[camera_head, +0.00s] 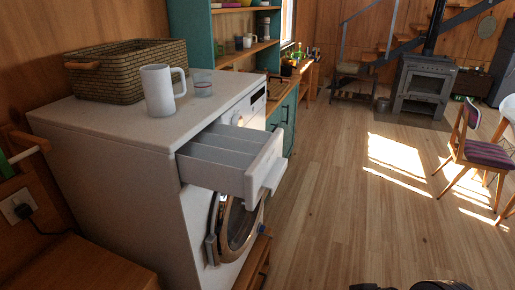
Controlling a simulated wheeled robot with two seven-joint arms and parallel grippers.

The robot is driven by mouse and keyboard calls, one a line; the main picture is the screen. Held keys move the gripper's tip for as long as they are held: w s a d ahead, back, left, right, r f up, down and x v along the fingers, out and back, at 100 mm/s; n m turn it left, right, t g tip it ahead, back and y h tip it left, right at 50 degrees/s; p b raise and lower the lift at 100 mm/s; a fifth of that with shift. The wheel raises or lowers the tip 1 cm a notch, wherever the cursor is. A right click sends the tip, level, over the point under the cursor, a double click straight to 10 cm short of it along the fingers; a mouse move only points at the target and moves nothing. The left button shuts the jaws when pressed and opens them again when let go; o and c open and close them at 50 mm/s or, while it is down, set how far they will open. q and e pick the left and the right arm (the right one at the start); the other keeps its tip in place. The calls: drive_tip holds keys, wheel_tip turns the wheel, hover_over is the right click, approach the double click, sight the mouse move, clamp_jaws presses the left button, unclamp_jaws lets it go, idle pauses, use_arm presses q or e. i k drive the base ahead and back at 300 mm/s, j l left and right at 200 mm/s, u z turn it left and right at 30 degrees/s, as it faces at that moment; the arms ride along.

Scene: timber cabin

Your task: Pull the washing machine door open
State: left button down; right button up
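The white washing machine (120,165) stands at the left against the wood wall, its front facing right. Its round door (237,230), with a dark glass and metallic rim, is low on the front and seen at a steep angle. The door looks flush with the front; I cannot tell if it is slightly ajar. The machine's detergent drawer (235,165) is pulled out above the door and hides the door's top. Neither gripper shows. Dark parts at the bottom edge right of centre seem to be mine, with no fingers visible.
The floor (340,190) to the right is clear up to a chair (472,150) and a stove (424,88).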

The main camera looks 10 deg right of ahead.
sight(220, 249)
drive_tip(key=i+l+u, duration=0.25)
drive_tip(key=i+l, duration=0.15)
drive_tip(key=i+l+u, duration=0.2)
drive_tip(key=i+l, duration=0.15)
drive_tip(key=l, duration=0.25)
